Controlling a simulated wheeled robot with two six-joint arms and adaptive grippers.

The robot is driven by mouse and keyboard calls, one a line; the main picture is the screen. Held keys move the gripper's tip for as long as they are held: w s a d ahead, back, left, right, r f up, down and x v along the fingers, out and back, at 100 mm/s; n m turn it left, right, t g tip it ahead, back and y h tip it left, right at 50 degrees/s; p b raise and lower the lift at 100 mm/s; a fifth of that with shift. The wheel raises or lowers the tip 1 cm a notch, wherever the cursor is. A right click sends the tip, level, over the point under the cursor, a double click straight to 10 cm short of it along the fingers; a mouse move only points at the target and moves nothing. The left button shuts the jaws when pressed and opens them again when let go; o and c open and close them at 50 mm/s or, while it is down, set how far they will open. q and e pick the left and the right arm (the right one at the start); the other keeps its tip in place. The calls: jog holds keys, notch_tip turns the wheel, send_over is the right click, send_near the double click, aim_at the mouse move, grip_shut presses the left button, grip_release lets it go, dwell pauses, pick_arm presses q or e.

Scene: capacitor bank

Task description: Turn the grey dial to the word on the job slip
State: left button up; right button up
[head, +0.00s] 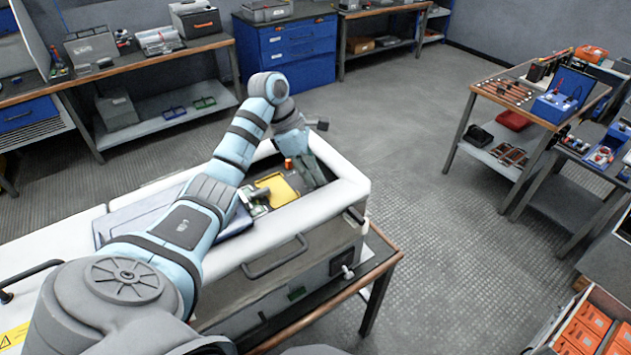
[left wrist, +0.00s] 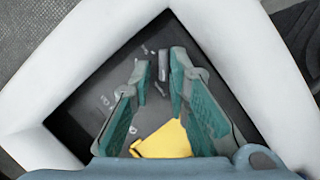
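A white-rimmed open case (head: 345,180) stands on a bench, and its white rim (left wrist: 50,110) also frames the left wrist view. Inside is a dark panel (left wrist: 95,85) with small pale marks, too blurred to read. A narrow grey piece, seemingly the dial's grip (left wrist: 163,65), stands on the panel. My left gripper (head: 312,172) reaches down into the case. In the left wrist view its fingers (left wrist: 157,72) are spread, with the grey piece between or just beyond their tips. A yellow piece (left wrist: 165,142), perhaps the job slip, lies partly hidden below; a yellow patch (head: 280,190) shows in the head view.
The case walls surround my left gripper closely. A green board with small parts (head: 255,203) lies beside the yellow patch. A handle (head: 275,260) sticks out from the case front. Other benches (head: 535,105) stand apart, with open floor (head: 410,215) to the right.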

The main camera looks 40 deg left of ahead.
pick_arm(q)
jog(key=shift+d+f, duration=0.15)
jog(key=shift+f, duration=0.3)
jog(key=shift+s, duration=0.25)
jog(key=shift+w, duration=0.1)
grip_shut()
jog(key=shift+w+f+m+g+h+b, duration=0.1)
jog(key=shift+m+g+h+b, duration=0.05)
jog(key=shift+m+b, duration=0.3)
jog(key=shift+w+f+m+g+h+b, duration=0.1)
jog(key=shift+m+g+h+b, duration=0.1)
jog(key=shift+m, duration=0.35)
jog(key=shift+r+m, duration=0.15)
jog(key=shift+m, duration=0.55)
jog(key=shift+r+m+g, duration=0.2)
jog(key=shift+m+g, duration=0.35)
jog(key=shift+m, duration=0.45)
jog(key=shift+w+f, duration=0.1)
jog(key=shift+f, duration=0.05)
grip_release()
